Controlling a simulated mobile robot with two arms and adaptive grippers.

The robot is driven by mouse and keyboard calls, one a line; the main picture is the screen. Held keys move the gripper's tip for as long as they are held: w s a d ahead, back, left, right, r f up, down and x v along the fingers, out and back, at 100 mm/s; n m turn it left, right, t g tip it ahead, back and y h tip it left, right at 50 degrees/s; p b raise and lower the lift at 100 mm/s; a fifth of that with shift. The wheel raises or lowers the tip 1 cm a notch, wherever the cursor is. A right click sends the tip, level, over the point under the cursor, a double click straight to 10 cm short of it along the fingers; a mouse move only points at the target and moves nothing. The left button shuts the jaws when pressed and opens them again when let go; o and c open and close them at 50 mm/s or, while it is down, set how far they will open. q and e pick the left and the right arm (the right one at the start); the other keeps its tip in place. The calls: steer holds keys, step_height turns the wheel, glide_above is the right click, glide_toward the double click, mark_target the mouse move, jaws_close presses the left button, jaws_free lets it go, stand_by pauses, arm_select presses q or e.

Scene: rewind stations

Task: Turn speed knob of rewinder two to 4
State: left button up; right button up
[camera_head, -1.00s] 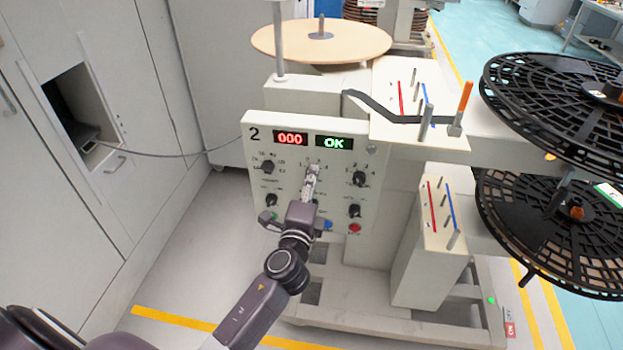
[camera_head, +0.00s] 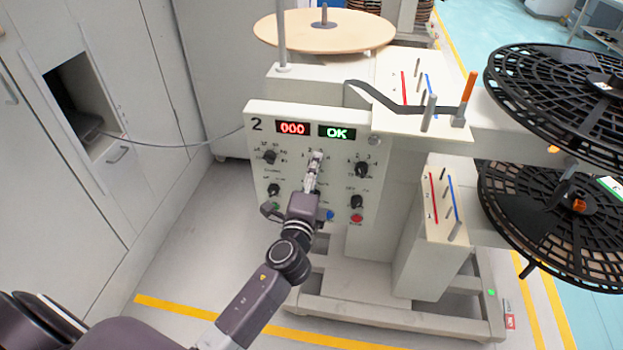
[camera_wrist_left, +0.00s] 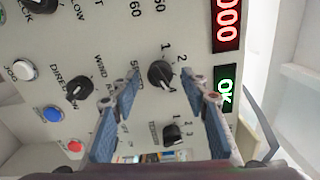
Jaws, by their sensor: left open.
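The control panel of rewinder 2 (camera_head: 330,205) faces me, with a red 000 display (camera_head: 292,128) and a green OK display (camera_head: 337,132). The black speed knob (camera_wrist_left: 160,73) shows in the left wrist view, with its SPEED label and the marks 1 and 2. I cannot read its pointer setting. In the head view my gripper hides the knob. My left gripper (camera_head: 316,160) is open in front of the panel. In the left wrist view its blue-padded fingers (camera_wrist_left: 161,82) spread to either side of the speed knob; contact cannot be told. My right gripper is out of view.
Other knobs sit close by: the tension knob (camera_wrist_left: 171,133) and the wind direction knob (camera_wrist_left: 78,89). Blue (camera_wrist_left: 53,114) and red (camera_wrist_left: 75,146) buttons are below on the panel. Black reels (camera_head: 560,220) stand right. Floor left of the machine is clear.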

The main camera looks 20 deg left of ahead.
arm_select(q)
steer(key=v, duration=1.1)
steer(key=shift+s, duration=0.4)
steer(key=s+d+f+n+g+h, duration=0.1)
steer(key=s+f+n+g, duration=0.15)
steer(key=f, duration=0.95)
steer(key=s+d+f+n+g+h, duration=0.1)
steer(key=s+f+g, duration=0.25)
steer(key=f, duration=0.85)
steer(key=s+d+f+n+g+h, duration=0.15)
steer(key=s+f, duration=0.25)
steer(key=f, duration=0.8)
steer(key=s+a+f+n+g, duration=0.1)
steer(key=s+f+n+g, duration=0.2)
steer(key=s+f, duration=0.4)
steer(key=s+a+f+n+g, duration=0.1)
steer(key=s+f+n+g, duration=0.2)
steer(key=s+f, duration=0.5)
steer(key=s+a+f+n+g, duration=0.2)
steer(key=s+f, duration=0.5)
steer(key=s, duration=1.1)
steer(key=shift+f+n+g+h, duration=0.2)
steer(key=shift+n+g+h, duration=0.25)
steer(key=shift+n, duration=0.25)
